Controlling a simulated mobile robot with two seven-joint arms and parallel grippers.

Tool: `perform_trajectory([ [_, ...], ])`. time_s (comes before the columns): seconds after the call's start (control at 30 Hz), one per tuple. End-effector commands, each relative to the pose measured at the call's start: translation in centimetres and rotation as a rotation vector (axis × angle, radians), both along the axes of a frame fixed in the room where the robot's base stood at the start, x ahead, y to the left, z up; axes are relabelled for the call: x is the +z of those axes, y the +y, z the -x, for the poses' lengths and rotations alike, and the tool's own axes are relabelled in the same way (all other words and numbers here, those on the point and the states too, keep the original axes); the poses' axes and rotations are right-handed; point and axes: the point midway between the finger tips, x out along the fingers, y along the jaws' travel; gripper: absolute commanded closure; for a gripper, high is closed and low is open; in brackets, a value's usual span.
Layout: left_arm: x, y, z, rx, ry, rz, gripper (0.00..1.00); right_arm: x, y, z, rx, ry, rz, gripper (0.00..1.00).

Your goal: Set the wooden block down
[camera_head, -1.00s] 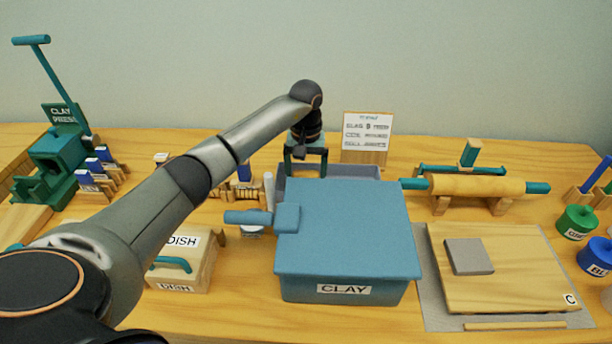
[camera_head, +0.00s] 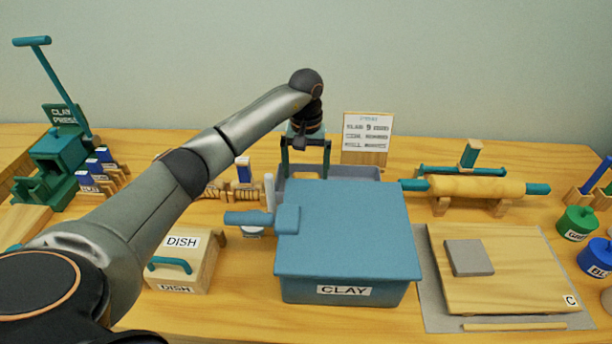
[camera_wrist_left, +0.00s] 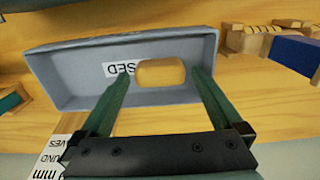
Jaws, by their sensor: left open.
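A pale wooden block (camera_wrist_left: 161,73) with rounded corners lies in a grey tray marked "USED" (camera_wrist_left: 85,95) in the left wrist view. My left gripper (camera_head: 306,172) is above the tray, pointing down. In the left wrist view its two green fingers (camera_wrist_left: 163,82) are spread to either side of the block, with gaps between them and it. It holds nothing. My right gripper is not in view.
The lidded blue clay box (camera_head: 345,230) stands in front of the tray. A sign (camera_head: 366,137) stands behind it. A rolling pin (camera_head: 475,187) on a stand is to the right. A dish box (camera_head: 183,262) is at the front left.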

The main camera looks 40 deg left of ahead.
Motion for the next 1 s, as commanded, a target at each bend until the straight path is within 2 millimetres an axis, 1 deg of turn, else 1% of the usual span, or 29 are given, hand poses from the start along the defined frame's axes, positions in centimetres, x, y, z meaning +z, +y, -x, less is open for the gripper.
perform_trajectory([
  [0.03, 1.4, 0.1, -0.2, -0.001, -0.007, -0.002, 0.00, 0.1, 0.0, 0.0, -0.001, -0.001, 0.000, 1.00],
  [0.2, 5.1, 0.1, -0.1, 0.000, -0.006, -0.001, 0.00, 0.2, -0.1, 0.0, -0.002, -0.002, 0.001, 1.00],
  [0.3, 7.0, 0.0, -0.1, -0.001, -0.004, 0.000, 0.00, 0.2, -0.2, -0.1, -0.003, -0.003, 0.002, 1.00],
  [0.4, 8.3, 0.0, -0.1, -0.001, -0.002, 0.000, 0.00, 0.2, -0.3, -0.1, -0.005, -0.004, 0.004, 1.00],
  [0.5, 9.0, 0.0, 0.0, 0.000, -0.001, 0.000, 0.00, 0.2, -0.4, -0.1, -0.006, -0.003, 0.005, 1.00],
  [0.6, 9.4, 0.0, 0.0, 0.000, -0.001, 0.000, 0.00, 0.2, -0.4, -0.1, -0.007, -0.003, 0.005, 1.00],
  [1.0, 9.4, 0.0, 0.0, 0.000, -0.001, 0.001, 0.00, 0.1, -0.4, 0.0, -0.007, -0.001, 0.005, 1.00],
])
